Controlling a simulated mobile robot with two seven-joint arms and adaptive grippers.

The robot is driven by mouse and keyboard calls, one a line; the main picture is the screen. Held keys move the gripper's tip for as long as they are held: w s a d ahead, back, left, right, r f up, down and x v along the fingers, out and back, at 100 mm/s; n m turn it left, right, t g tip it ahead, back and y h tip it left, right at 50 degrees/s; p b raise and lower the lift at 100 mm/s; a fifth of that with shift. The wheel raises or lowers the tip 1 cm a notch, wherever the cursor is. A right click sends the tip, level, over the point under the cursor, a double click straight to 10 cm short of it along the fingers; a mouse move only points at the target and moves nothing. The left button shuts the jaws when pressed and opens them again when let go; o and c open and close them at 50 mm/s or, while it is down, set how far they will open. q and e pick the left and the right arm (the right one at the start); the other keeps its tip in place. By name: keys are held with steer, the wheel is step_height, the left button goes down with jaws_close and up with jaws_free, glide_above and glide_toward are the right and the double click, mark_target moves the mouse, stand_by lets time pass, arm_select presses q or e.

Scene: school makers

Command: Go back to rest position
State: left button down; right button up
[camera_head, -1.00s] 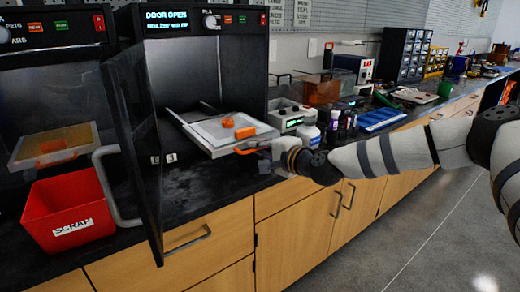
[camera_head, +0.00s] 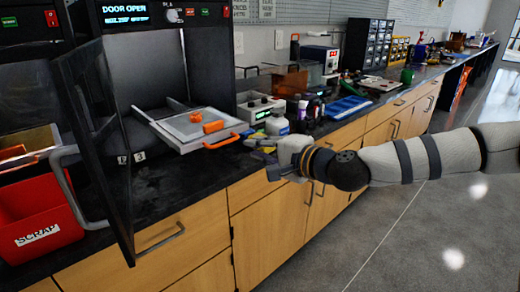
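My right gripper (camera_head: 266,165) is in front of the counter edge, at the end of my arm coming in from the right. Its fingers look spread apart with nothing between them. It is apart from the orange handle (camera_head: 222,142) of the build plate (camera_head: 184,128), which sticks out of the open printer. Orange printed pieces (camera_head: 213,126) lie on the plate. My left gripper is not in view.
The printer (camera_head: 150,60) reads DOOR OPEN, and its dark door (camera_head: 95,140) swings out over the counter. A red SCRAP bin (camera_head: 38,225) stands at left. The floor (camera_head: 420,235) at right is clear.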

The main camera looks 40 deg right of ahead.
steer(key=shift+s, duration=0.4)
steer(key=s+a+f+n+g+y+p, duration=0.1)
steer(key=s+a+f+n+g, duration=0.3)
steer(key=s+a+f, duration=0.5)
steer(key=s+a+f+n+g+y+p, duration=0.1)
steer(key=s+a+f+n+g, duration=0.35)
steer(key=f, duration=0.75)
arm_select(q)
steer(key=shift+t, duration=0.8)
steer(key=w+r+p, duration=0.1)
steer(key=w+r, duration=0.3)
arm_select(e)
steer(key=s+d+f+n+g+h, duration=0.1)
steer(key=s+f+n+g, duration=0.1)
steer(key=s, duration=0.8)
steer(key=s+d+f+n+g+h, duration=0.1)
steer(key=s+f+n+g, duration=0.2)
steer(key=s, duration=0.8)
steer(key=s+f+n+g+h, duration=0.2)
steer(key=s+f+g, duration=0.1)
steer(key=s, duration=0.8)
steer(key=shift+s+d+g, duration=0.25)
steer(key=shift+d+g, duration=0.15)
steer(key=shift+g, duration=0.25)
